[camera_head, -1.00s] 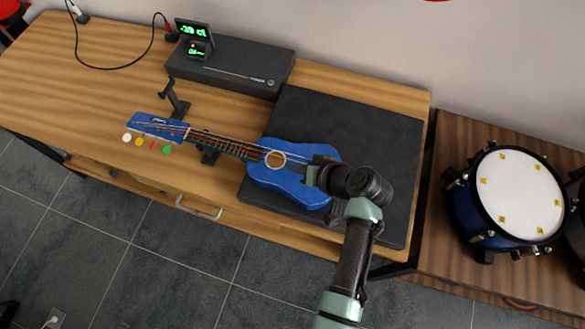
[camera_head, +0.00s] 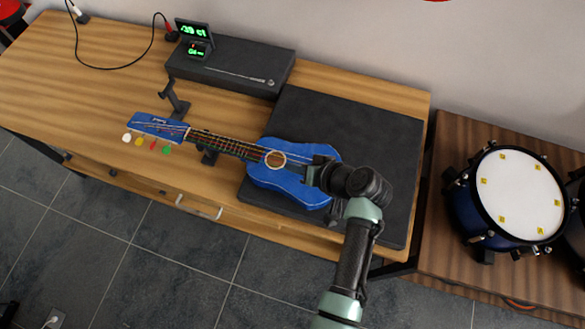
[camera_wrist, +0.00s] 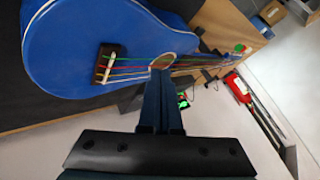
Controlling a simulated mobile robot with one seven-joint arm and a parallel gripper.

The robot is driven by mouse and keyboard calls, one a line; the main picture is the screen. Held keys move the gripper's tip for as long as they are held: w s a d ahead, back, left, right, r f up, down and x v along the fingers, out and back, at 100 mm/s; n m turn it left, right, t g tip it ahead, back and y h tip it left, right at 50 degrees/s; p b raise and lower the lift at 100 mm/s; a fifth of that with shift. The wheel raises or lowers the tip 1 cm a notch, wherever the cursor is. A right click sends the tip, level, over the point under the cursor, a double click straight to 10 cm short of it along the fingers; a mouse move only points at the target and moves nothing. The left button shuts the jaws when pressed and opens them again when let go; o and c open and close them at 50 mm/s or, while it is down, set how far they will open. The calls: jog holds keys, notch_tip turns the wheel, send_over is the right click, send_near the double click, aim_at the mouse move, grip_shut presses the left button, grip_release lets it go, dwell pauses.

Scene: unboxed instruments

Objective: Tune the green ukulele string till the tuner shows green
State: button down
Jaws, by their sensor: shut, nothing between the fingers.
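The blue ukulele (camera_head: 276,180) lies on a dark mat, neck to the left. It fills the upper left of the wrist view (camera_wrist: 75,45). Its headstock (camera_head: 158,125) has white, yellow, red and green pegs; the green peg (camera_head: 165,150) is nearest the neck. The green string (camera_wrist: 128,58) runs from the bridge (camera_wrist: 105,65) past the sound hole. The tuner (camera_head: 194,34) stands at the back left with small green digits, too small to read surely. My gripper (camera_wrist: 160,73) is shut and empty, its tips over the strings by the sound hole; contact is unclear.
A long dark case (camera_head: 230,65) with a thin rod lies behind the neck. A small dark stand (camera_head: 175,100) rises behind the headstock. A drum (camera_head: 515,195) stands on the right-hand table.

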jog(key=shift+f, duration=0.15)
jog(key=shift+f+b, duration=0.3)
jog(key=shift+b, duration=0.05)
jog(key=shift+f+b, duration=0.3)
dwell(0.5)
jog(key=shift+r, duration=0.1)
jog(key=shift+r+p, duration=0.65)
jog(key=shift+p, duration=0.05)
jog(key=shift+r, duration=0.1)
notch_tip(320, 180, up, 5)
jog(key=p, duration=0.4)
dwell(1.9)
